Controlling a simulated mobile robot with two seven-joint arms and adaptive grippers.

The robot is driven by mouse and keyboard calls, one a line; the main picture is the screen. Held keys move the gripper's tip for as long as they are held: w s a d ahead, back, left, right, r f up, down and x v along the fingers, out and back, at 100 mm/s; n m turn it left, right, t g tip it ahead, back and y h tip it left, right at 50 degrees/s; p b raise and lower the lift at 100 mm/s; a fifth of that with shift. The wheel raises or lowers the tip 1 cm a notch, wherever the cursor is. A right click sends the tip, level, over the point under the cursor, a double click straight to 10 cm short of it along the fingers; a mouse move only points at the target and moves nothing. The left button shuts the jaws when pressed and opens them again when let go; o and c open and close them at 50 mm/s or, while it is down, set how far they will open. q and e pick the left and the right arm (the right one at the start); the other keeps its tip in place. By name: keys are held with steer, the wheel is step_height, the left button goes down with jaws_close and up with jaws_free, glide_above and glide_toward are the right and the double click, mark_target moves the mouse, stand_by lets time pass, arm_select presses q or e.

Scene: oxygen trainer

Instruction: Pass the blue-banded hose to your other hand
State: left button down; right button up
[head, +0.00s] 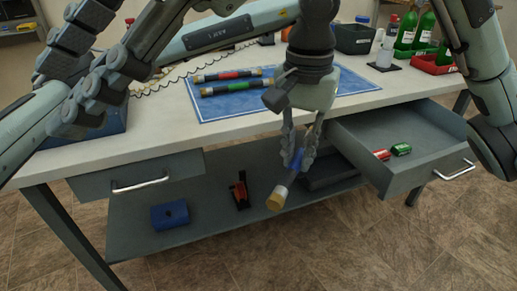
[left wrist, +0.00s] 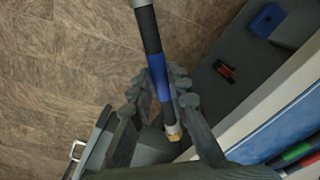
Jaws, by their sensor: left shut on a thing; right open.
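The blue-banded hose (head: 296,160) is dark, with a gold end (head: 277,199) pointing down in the head view. My left gripper (head: 298,152) is shut on it and holds it in front of the bench, clear of any surface. In the left wrist view, the hose's blue band (left wrist: 160,91) lies between the fingers, and the hose runs up past the top edge. My right gripper (head: 65,95) is open and empty at the far left of the head view, close to the camera and apart from the hose. It is not seen in the left wrist view.
Red-banded (head: 227,75) and green-banded (head: 230,88) hoses lie on a blue mat (head: 215,108) on the bench. An open drawer (head: 425,170) juts out at the right. A lower shelf (head: 200,232) carries a blue block (head: 170,214). Green bottles (head: 407,30) stand at the back right.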

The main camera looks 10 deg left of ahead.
steer(key=w+d+f+n+t+h, duration=0.2)
steer(key=d+f+n+t+h, duration=0.1)
steer(key=d+f+t+h, duration=0.4)
steer(key=n+t+h, duration=0.1)
steer(key=t+h, duration=0.1)
steer(key=h, duration=0.2)
glide_toward(273, 196)
steer(key=shift+y, duration=0.3)
steer(key=x, duration=0.9)
steer(key=shift+d+f, duration=0.1)
steer(key=shift+d, duration=0.15)
arm_select(q)
steer(key=shift+d, duration=0.1)
arm_select(e)
jaws_close()
arm_select(q)
steer(key=c, duration=1.4)
jaws_free()
steer(key=shift+o, duration=0.2)
